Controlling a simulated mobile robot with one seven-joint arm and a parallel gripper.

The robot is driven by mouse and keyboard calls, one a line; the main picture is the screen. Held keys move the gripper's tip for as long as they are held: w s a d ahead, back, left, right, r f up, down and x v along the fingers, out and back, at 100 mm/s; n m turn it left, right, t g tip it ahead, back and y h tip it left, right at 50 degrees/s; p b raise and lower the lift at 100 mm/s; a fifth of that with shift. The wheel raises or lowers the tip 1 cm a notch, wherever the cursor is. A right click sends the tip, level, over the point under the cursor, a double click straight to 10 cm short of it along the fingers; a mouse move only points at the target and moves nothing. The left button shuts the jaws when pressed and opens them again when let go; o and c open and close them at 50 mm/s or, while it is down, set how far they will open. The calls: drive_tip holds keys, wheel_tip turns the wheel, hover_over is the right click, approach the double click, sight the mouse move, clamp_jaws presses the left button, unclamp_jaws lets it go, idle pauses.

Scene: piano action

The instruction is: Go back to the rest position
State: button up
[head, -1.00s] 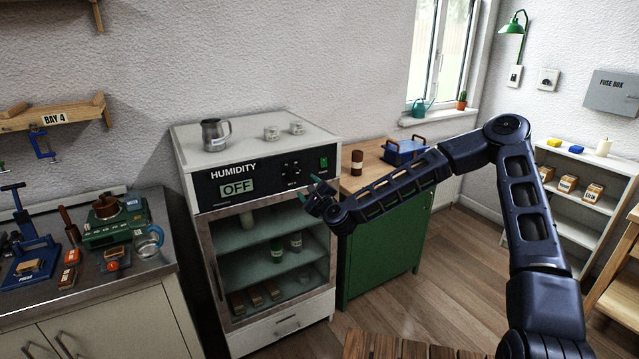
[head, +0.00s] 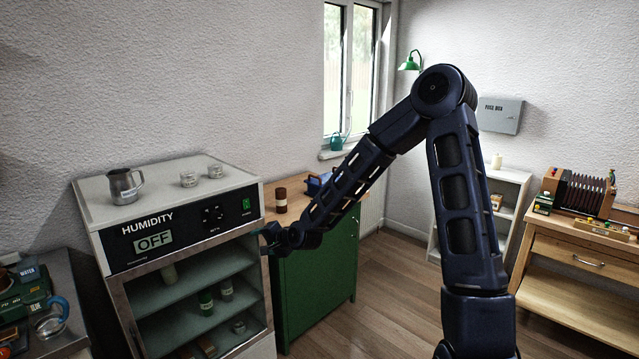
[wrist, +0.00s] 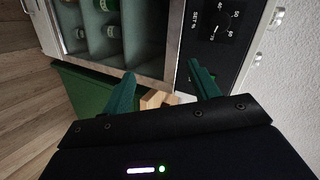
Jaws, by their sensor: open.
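My gripper (head: 268,237) is at the end of my dark, bent arm, beside the right front edge of the humidity cabinet (head: 190,262). In the wrist view its two green fingers (wrist: 163,86) stand apart with nothing held. The cabinet's panel reads OFF. Its shelves hold several small jars (head: 206,302), which also show in the wrist view (wrist: 107,32).
A metal jug (head: 125,187) stands on the humidity cabinet. A wooden bench (head: 570,262) is at right. Bare floor (head: 385,275) lies between.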

drive_tip(key=s+d+r+n+h, duration=0.1)
drive_tip(key=s+d+r+h, duration=0.2)
drive_tip(key=d, duration=0.7)
drive_tip(key=d+r+n+h, duration=0.2)
drive_tip(key=d+r, duration=0.3)
drive_tip(key=d, duration=0.4)
drive_tip(key=s+d+r+n+h, duration=0.1)
drive_tip(key=s+d+r+h, duration=0.15)
drive_tip(key=d, duration=0.75)
drive_tip(key=s+d+r+g+h, duration=0.1)
drive_tip(key=s+d+r, duration=0.3)
drive_tip(key=s+d, duration=0.5)
drive_tip(key=s+d+r+g+h, duration=0.1)
drive_tip(key=s+d+r+g, duration=0.1)
drive_tip(key=s+d+r, duration=0.3)
drive_tip(key=s+d, duration=0.3)
drive_tip(key=s, duration=0.3)
drive_tip(key=shift+s+d+n+h, duration=0.3)
drive_tip(key=shift+d+n+h, duration=0.05)
drive_tip(key=shift+n, duration=0.05)
